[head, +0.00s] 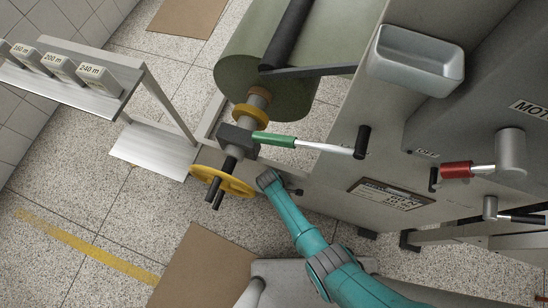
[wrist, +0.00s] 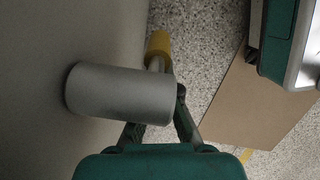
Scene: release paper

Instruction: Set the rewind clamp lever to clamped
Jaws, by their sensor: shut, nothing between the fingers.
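A lever with a green grip (head: 273,139) and a pale rod runs right from the dark clamp block on the shaft to a black peg. In the head view I cannot tell which end it pivots on, and its set position is unclear. My gripper (wrist: 158,126) is shut and empty in the wrist view. In the head view my teal arm reaches up below the lever, and the fingers are not clearly seen.
A green roll (head: 270,65) and a yellow handwheel (head: 222,181) stand by the shaft. A red-grip lever (head: 457,170) and a grey tray (head: 415,60) are on the machine to the right. A labelled rack (head: 110,58) is at left. Cardboard (head: 205,265) lies on the floor.

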